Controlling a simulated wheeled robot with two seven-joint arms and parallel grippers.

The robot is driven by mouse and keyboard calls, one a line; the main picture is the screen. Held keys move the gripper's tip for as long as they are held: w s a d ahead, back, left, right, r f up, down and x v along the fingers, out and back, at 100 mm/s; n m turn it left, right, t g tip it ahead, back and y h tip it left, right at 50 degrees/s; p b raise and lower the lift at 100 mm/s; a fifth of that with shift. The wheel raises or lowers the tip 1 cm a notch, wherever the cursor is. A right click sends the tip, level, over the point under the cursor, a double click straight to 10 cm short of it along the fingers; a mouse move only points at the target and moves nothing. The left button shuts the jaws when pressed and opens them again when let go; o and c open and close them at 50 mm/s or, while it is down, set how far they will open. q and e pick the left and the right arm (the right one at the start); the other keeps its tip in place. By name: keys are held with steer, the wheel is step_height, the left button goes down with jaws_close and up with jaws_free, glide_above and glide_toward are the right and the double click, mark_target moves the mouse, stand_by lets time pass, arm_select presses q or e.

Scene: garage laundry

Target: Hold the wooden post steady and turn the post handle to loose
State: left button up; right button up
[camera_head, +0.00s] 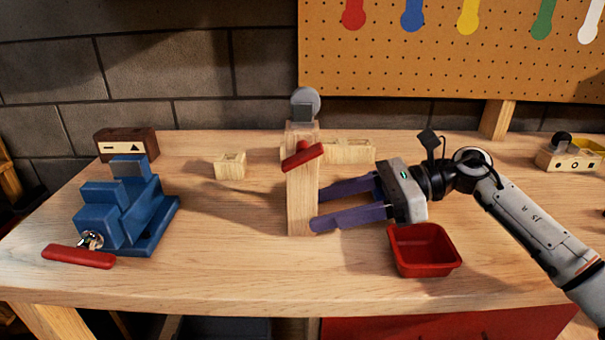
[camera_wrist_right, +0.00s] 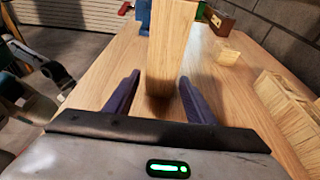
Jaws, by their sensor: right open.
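The wooden post (camera_head: 301,205) stands upright near the middle of the bench. The red post handle (camera_head: 305,156) is a bar across its front near the top, tilted with its right end higher. My right gripper (camera_head: 317,207) is open, its purple fingers reaching in from the right low on the post. In the right wrist view, the post (camera_wrist_right: 168,45) stands between the lines of the two fingers, at or just beyond the tips of my right gripper (camera_wrist_right: 160,76). A gap shows on each side, and I see no clear contact. My left gripper is not recognisable.
A blue vise-like block (camera_head: 120,210) with a red bar (camera_head: 78,257) stands at the left. A red tray (camera_head: 424,250) sits below my right gripper. Wooden blocks (camera_head: 230,166) lie behind. The bench front (camera_head: 230,275) is clear; a pegboard (camera_head: 430,70) hangs at the back.

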mark_target(309, 211)
steer(key=shift+b+x, duration=0.35)
steer(key=shift+x, duration=0.8)
steer(key=shift+a+f, duration=0.15)
steer(key=shift+a, duration=0.4)
arm_select(q)
steer(key=shift+w+f, duration=0.2)
steer(key=shift+w, duration=0.25)
